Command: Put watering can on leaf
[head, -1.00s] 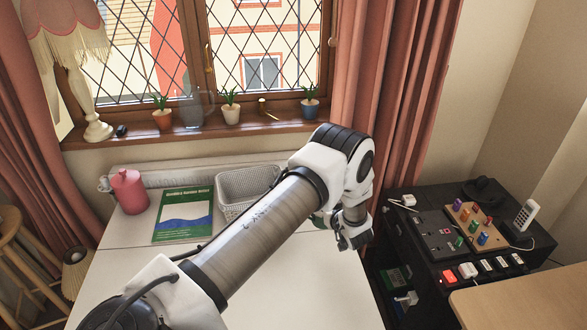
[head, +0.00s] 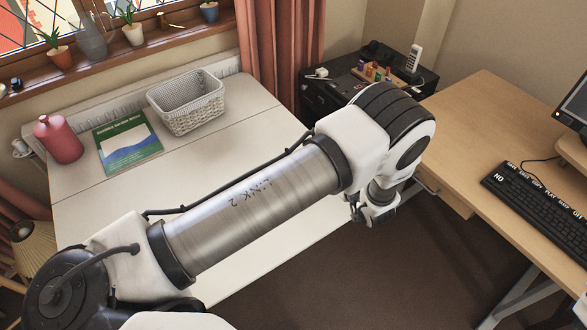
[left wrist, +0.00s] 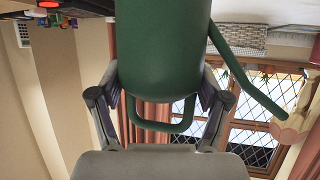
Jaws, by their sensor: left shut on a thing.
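A green watering can (left wrist: 162,50) fills the upper middle of the left wrist view, with its handle and spout showing. My left gripper (left wrist: 160,105) is shut on it, one finger at each side. In the head view my left gripper (head: 373,212) is right of the white table, over the dark floor; the can is hidden there behind my arm. The white table (head: 270,125) has a seam along its top; I cannot tell for certain which part is the leaf. My right gripper is not in view.
A white basket (head: 188,105), a green book (head: 126,143) and a pink bottle (head: 58,140) stand at the table's back left. A wooden desk (head: 470,125) with a keyboard (head: 535,205) is at right. The table's front part looks clear around my arm.

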